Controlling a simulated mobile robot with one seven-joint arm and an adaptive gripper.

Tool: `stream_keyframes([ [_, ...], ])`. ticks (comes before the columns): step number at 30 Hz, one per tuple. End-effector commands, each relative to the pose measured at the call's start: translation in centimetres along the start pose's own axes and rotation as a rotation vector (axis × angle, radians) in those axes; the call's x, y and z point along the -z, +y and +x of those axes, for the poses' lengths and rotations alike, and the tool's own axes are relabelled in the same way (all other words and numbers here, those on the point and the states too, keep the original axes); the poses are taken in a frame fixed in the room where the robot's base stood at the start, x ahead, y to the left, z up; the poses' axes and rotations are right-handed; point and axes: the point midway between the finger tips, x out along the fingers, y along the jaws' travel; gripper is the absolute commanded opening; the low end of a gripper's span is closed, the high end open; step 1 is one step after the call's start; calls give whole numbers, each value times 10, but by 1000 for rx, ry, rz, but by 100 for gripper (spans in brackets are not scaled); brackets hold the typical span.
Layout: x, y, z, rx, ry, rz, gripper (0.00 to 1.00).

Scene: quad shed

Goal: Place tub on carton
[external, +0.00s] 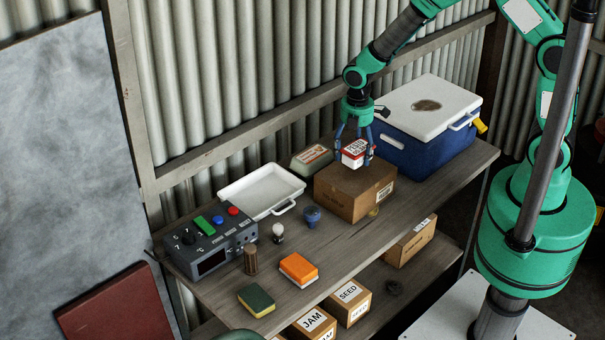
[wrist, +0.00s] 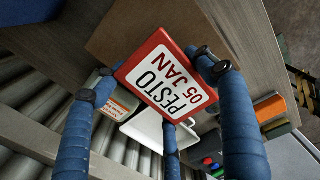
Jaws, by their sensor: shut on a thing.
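The tub (external: 353,152) is a small red and white box with a label reading PESTO 05 JAN. My gripper (external: 354,156) is shut on it, with its blue fingers around the sides. In the wrist view the tub (wrist: 167,80) fills the middle, label facing the camera, between the fingers of my gripper (wrist: 150,88). The carton (external: 350,196) is a closed brown cardboard box on the bench. Its brown top (wrist: 125,28) shows beyond the tub in the wrist view. The tub is over the carton's top, toward its back; I cannot tell whether they touch.
A blue cooler with a white lid (external: 428,110) stands close right of the carton. A grey-green labelled container (external: 311,158) is behind left. A white tray (external: 258,192), blue stamp-like object (external: 312,215) and control box (external: 210,245) stand left.

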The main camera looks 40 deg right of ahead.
Motion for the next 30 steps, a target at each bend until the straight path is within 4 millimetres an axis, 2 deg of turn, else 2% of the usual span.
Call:
stream_keyframes([
  [4, 0, 0, 6, 1, 0, 0, 35],
  [12, 0, 0, 33, 0, 0, 0, 35],
  [27, 0, 0, 38, 0, 0, 0, 35],
  [28, 0, 0, 38, 0, 0, 0, 76],
  [30, 0, 0, 38, 0, 0, 0, 90],
])
